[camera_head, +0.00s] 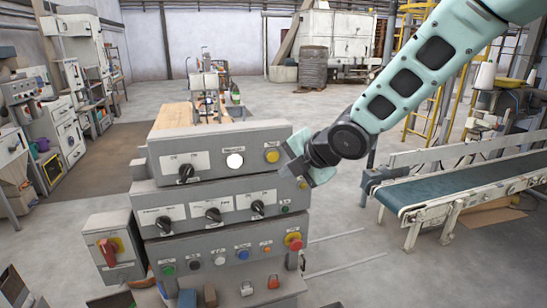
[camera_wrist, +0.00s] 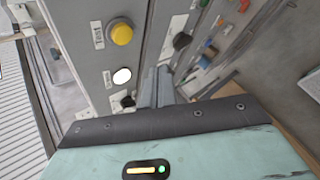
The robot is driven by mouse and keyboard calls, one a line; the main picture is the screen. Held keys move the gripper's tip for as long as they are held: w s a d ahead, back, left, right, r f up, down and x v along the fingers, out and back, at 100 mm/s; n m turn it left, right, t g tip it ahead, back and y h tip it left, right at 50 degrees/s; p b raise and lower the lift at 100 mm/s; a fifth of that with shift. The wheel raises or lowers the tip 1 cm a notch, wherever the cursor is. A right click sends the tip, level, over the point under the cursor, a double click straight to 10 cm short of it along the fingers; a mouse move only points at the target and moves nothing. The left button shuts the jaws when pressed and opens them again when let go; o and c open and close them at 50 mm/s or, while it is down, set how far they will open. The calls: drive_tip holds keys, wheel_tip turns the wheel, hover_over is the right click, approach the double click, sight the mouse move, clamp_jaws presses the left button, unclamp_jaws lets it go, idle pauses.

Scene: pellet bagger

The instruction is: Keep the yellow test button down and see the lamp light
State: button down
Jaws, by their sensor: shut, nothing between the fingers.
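The yellow test button (camera_head: 272,156) is at the right end of the top panel row, and it shows at the upper left of the wrist view (camera_wrist: 122,33). The round lamp (camera_head: 235,160) beside it looks bright white in both views, also in the wrist view (camera_wrist: 122,76); I cannot tell for sure whether it is lit. My gripper (camera_wrist: 160,72) is shut and empty. In the wrist view its fingertips lie to the lower right of the button and appear apart from it. In the head view my gripper is just right of the button, close to the panel's right end.
Black rotary knobs (camera_head: 186,172) sit on the top and middle rows. A red emergency stop (camera_head: 293,241) and several small buttons are on the lowest row. A red-handled switch box (camera_head: 110,248) is at left, and a conveyor (camera_head: 450,180) at right.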

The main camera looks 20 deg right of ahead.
sight(272, 162)
drive_tip(key=shift+w+p, duration=0.3)
drive_tip(key=shift+w, duration=2.3)
drive_tip(key=shift+w, duration=0.15)
drive_tip(key=shift+w, duration=0.25)
drive_tip(key=shift+w, duration=0.5)
idle(1.8)
drive_tip(key=shift+s, duration=0.1)
idle(0.4)
drive_tip(key=shift+s, duration=0.8)
drive_tip(key=shift+s+b, duration=0.6)
drive_tip(key=shift+s, duration=1.9)
